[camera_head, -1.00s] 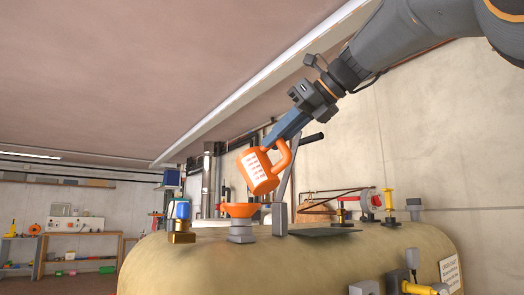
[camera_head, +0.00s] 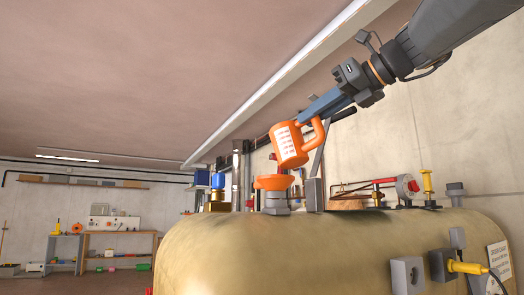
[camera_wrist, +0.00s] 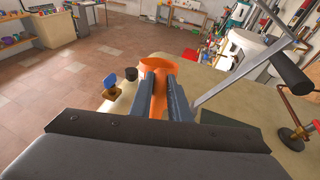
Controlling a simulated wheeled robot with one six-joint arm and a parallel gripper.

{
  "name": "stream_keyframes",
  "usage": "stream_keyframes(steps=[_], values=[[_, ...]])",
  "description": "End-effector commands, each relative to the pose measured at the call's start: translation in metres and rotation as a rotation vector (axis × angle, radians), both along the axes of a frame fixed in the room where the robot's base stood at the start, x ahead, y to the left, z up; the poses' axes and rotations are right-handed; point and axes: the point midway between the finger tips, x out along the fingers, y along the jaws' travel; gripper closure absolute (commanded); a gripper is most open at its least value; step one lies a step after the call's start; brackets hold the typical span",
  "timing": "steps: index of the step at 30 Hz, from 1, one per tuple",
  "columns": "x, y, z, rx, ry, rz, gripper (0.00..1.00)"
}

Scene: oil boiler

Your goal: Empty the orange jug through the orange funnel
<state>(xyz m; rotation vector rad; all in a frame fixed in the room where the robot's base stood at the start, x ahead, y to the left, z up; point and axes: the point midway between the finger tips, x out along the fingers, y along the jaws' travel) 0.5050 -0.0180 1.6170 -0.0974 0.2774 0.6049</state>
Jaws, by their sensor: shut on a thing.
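The orange jug (camera_head: 288,148), with a white printed label, is in the head view, tilted a little to the left. My gripper (camera_head: 309,118) is shut on its handle at the upper right and holds it in the air. The orange funnel (camera_head: 273,182) sits on a grey fitting on top of the tank. The jug is just above it and slightly to its right; I cannot tell whether they touch. In the wrist view, orange (camera_wrist: 157,95) shows between my fingers. I see no liquid flowing, and the jug's inside is hidden.
The beige tank (camera_head: 240,245) fills the foreground. A blue-topped brass fitting (camera_head: 216,190) stands left of the funnel, and a grey post with a lever (camera_head: 314,190) stands close on the right. Red and yellow valves (camera_head: 405,188) are farther right. Shelves stand far left.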

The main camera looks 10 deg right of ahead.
Motion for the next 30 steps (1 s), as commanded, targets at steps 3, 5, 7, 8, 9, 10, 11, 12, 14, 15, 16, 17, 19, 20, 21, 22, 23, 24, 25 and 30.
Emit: stream_keyframes(steps=[3,5,7,8,9,10,11,12,14,15,16,17,19,20,21,22,23,24,25,30], values=[[0.000,0.000,-0.008,0.022,-0.029,-0.001,1.00],[0.000,-0.001,-0.012,0.036,-0.048,-0.002,1.00],[0.000,-0.001,-0.015,0.054,-0.073,-0.002,1.00],[0.000,-0.001,-0.016,0.058,-0.079,-0.002,1.00],[0.000,-0.001,-0.016,0.063,-0.086,-0.002,1.00],[0.000,-0.001,-0.017,0.067,-0.091,-0.002,1.00],[0.000,-0.002,-0.018,0.070,-0.096,-0.003,1.00],[0.000,-0.002,-0.018,0.076,-0.104,-0.003,1.00],[0.000,-0.002,-0.020,0.083,-0.114,-0.003,1.00],[0.000,-0.002,-0.020,0.089,-0.120,-0.003,1.00],[0.000,-0.002,-0.021,0.093,-0.124,-0.003,1.00],[0.000,-0.002,-0.021,0.096,-0.128,-0.002,1.00],[-0.001,-0.002,-0.021,0.102,-0.137,-0.002,1.00],[-0.001,-0.002,-0.021,0.104,-0.140,-0.002,1.00],[-0.001,-0.002,-0.022,0.107,-0.144,-0.002,1.00],[-0.001,-0.002,-0.021,0.109,-0.146,-0.002,1.00],[-0.002,-0.002,-0.021,0.110,-0.148,-0.002,1.00],[-0.002,-0.002,-0.021,0.112,-0.150,-0.001,1.00],[-0.002,-0.002,-0.021,0.114,-0.152,0.000,1.00],[0.002,-0.006,-0.028,0.145,-0.179,0.037,1.00]])
